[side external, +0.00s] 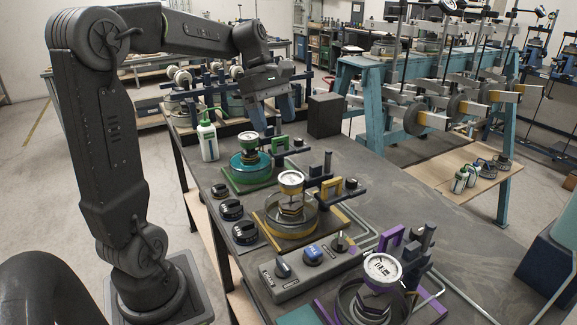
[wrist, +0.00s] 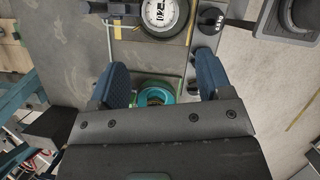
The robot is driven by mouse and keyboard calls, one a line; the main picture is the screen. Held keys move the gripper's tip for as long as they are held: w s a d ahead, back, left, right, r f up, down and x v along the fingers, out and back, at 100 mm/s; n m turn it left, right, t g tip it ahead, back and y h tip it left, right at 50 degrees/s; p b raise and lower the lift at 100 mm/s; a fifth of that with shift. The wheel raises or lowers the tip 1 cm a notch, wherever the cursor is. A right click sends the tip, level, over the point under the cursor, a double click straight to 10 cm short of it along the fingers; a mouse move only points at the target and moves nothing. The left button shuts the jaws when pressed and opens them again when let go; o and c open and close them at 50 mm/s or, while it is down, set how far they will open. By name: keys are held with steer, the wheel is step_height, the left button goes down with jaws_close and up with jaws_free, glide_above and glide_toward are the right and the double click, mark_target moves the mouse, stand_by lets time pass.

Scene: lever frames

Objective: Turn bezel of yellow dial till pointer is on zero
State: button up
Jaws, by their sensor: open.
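The yellow dial (side external: 291,181) has a white face and stands on a yellow-trimmed station in the middle of the bench. A white dial face beside a yellow strip shows at the top edge of the wrist view (wrist: 160,14), partly cut off; it appears to be the same dial. Its pointer is too small to read. My gripper (side external: 271,112) is open and empty, raised behind the green station and away from the yellow dial. In the wrist view, its blue fingers (wrist: 163,78) are spread wide, with a teal ring between and below them.
The green dial (side external: 248,138) stands behind the yellow one and the purple dial (side external: 383,268) in front. A green-topped bottle (side external: 208,137), a dark block (side external: 324,115), black knobs (side external: 231,209) and a switch box (side external: 308,262) stand nearby. Bare bench lies to the right.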

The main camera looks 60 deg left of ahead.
mark_target(291, 177)
steer(key=x, duration=1.2)
steer(key=shift+d+f, duration=0.15)
steer(key=shift+c, duration=0.2)
steer(key=c, duration=0.6)
